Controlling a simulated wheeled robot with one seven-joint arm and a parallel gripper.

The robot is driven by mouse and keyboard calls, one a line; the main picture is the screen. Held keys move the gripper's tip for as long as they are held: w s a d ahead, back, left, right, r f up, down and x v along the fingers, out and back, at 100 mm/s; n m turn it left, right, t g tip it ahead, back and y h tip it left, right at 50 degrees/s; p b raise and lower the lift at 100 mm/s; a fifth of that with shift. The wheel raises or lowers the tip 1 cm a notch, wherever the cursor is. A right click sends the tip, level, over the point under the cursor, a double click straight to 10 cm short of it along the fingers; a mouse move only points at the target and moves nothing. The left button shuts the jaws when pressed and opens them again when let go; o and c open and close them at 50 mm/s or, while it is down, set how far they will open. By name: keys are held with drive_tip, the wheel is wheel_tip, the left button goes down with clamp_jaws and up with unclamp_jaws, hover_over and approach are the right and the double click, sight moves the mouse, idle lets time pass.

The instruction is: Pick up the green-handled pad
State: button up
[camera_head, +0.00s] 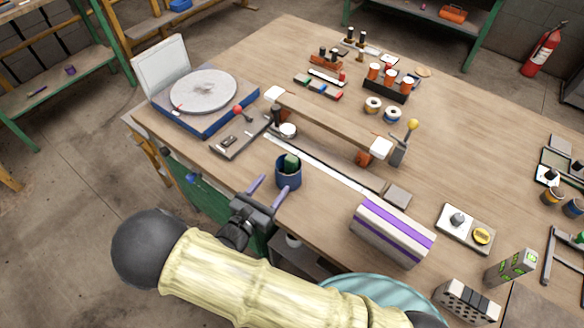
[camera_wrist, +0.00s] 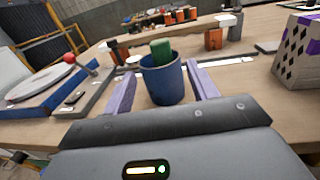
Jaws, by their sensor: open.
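A green piece (camera_head: 291,163), which looks like the handle of the green-handled pad, sticks up out of a dark blue cup (camera_head: 288,179) near the table's edge. The rest of it is hidden inside the cup. In the wrist view the green piece (camera_wrist: 161,50) shows above the rim of the cup (camera_wrist: 163,82). My gripper (camera_head: 269,187) is open and empty, with its two purple fingers pointing at the cup from the near side. In the wrist view the cup appears between the fingers of my gripper (camera_wrist: 162,72). I cannot tell whether they touch it.
A turntable-like device (camera_head: 203,92) and a grey lever box (camera_head: 240,135) stand left of the cup. A raised wooden bar (camera_head: 330,117) lies behind it. A white box with purple stripes (camera_head: 392,233) stands to the right. Bare tabletop lies between the cup and that box.

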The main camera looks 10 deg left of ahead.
sight(289, 164)
drive_tip(key=p+x, duration=0.1)
drive_tip(key=x, duration=0.4)
drive_tip(key=shift+w+d, duration=0.1)
drive_tip(key=shift+w, duration=0.15)
drive_tip(key=p+x, duration=0.1)
drive_tip(key=x, duration=0.3)
drive_tip(key=shift+w+d+r+p, duration=0.2)
drive_tip(key=shift+w+p, duration=0.15)
drive_tip(key=shift+p, duration=0.05)
drive_tip(key=shift+w+f, duration=0.1)
drive_tip(key=shift+w, duration=0.1)
drive_tip(key=c, duration=1.1)
